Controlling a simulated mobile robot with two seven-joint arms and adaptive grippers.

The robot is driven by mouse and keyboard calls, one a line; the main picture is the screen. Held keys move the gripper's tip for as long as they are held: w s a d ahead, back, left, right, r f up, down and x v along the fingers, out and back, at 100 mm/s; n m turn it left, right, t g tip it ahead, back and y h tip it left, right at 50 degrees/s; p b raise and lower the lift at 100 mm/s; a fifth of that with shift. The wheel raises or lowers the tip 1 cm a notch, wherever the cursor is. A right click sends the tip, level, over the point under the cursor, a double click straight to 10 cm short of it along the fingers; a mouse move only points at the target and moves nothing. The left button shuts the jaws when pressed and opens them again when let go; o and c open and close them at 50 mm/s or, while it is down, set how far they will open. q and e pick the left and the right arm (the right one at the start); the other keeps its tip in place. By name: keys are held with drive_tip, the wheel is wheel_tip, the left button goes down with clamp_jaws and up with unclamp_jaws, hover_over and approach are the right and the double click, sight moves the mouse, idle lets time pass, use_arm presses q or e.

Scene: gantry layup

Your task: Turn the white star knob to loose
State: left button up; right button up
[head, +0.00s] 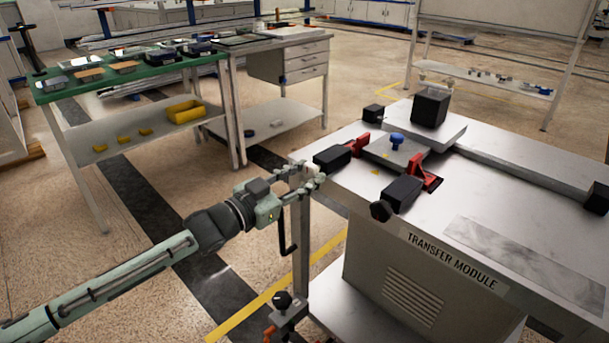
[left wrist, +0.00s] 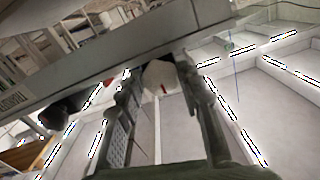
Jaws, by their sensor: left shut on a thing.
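The white star knob (head: 311,169) is at the left edge of the transfer module (head: 480,220), at the end of a black block (head: 332,158). In the left wrist view the knob (left wrist: 160,76) is pale, with a small red mark on its face, and sits between the fingertips. My left gripper (head: 307,180) reaches in from the left and is shut on the knob. The fingers partly hide it in the head view. My right gripper is in neither view.
Red clamps (head: 425,177), a blue knob (head: 397,141) and a black star knob (head: 381,211) are on the module top near the white knob. A green-topped bench (head: 140,75) stands behind at left. Open floor lies around my left arm.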

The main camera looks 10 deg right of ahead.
use_arm(q)
drive_tip(key=o, duration=1.2)
drive_tip(key=shift+c, duration=0.2)
drive_tip(key=v, duration=1.2)
